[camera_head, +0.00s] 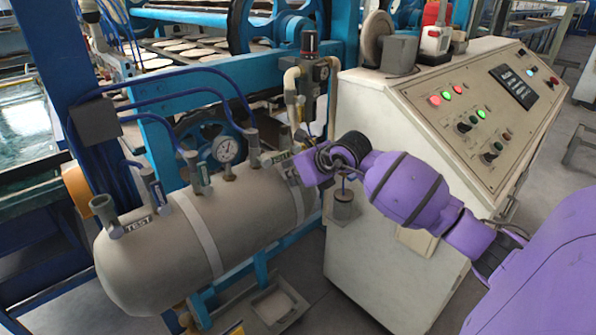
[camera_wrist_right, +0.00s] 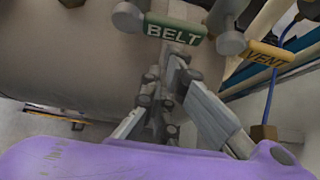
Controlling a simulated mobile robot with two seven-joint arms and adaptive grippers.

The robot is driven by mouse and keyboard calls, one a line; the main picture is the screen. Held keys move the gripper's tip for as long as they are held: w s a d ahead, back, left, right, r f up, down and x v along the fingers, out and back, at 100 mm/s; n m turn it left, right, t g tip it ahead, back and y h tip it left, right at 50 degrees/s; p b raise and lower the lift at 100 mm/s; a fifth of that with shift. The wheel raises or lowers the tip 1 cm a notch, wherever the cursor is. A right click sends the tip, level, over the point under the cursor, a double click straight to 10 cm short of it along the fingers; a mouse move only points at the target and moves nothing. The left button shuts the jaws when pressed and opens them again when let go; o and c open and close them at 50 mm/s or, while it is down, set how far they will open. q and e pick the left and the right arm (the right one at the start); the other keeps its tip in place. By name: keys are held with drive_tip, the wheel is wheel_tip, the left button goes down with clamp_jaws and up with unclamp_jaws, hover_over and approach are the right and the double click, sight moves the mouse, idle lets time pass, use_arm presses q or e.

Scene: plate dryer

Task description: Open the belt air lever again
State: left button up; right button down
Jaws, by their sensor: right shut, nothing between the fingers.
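The belt air lever is a green handle marked BELT (camera_wrist_right: 174,31), at the upper middle of the right wrist view. In the head view, its green handle (camera_head: 281,157) shows at the right end of the grey air tank (camera_head: 235,210), just left of my right gripper (camera_head: 303,163). In the right wrist view, the fingers of my right gripper (camera_wrist_right: 165,75) are together with nothing between them, just below the lever. I cannot tell whether they touch it. My left gripper is in neither view.
A yellow lever marked VENT (camera_wrist_right: 269,53) lies right of the belt lever in the wrist view. A pressure gauge (camera_head: 226,149) and a lever marked TEST (camera_head: 138,224) stand on the tank. The control cabinet (camera_head: 385,240) stands right of the tank, under my right arm.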

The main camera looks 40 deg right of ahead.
drive_tip(key=shift+w+f, duration=0.15)
drive_tip(key=shift+w, duration=0.05)
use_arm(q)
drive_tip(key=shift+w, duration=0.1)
